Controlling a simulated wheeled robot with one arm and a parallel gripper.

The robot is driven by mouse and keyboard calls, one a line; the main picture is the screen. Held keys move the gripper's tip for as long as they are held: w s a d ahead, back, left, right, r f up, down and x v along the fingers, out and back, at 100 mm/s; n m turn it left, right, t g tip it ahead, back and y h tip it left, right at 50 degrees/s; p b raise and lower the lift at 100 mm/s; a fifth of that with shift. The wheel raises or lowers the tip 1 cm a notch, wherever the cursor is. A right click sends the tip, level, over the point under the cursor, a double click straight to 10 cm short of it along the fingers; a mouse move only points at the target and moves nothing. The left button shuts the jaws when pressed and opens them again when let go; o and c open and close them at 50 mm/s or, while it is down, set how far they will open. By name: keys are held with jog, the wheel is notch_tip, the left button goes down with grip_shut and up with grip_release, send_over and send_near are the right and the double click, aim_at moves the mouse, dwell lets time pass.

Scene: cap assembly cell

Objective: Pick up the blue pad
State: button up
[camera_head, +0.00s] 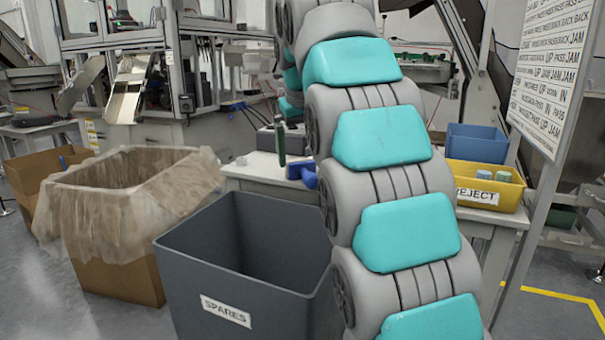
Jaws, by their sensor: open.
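No thing in view is clearly a blue pad. A small blue object (303,173) lies on the white table (262,168), partly hidden behind my arm; I cannot tell if it is the pad. My thick grey arm with teal panels fills the centre and hides much of the table. My gripper does not show in this view.
A dark grey SPARES bin (235,275) stands in front of the table. A cardboard box with a plastic liner (130,205) stands left. A yellow REJECT bin (487,180) and a blue bin (478,143) sit right. A dark green bottle (280,140) stands on the table.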

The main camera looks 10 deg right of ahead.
aim_at(304, 169)
jog(key=shift+x, duration=2.5)
jog(key=shift+s, duration=0.2)
jog(key=shift+c, duration=0.2)
grip_shut()
jog(key=shift+d+r, duration=0.1)
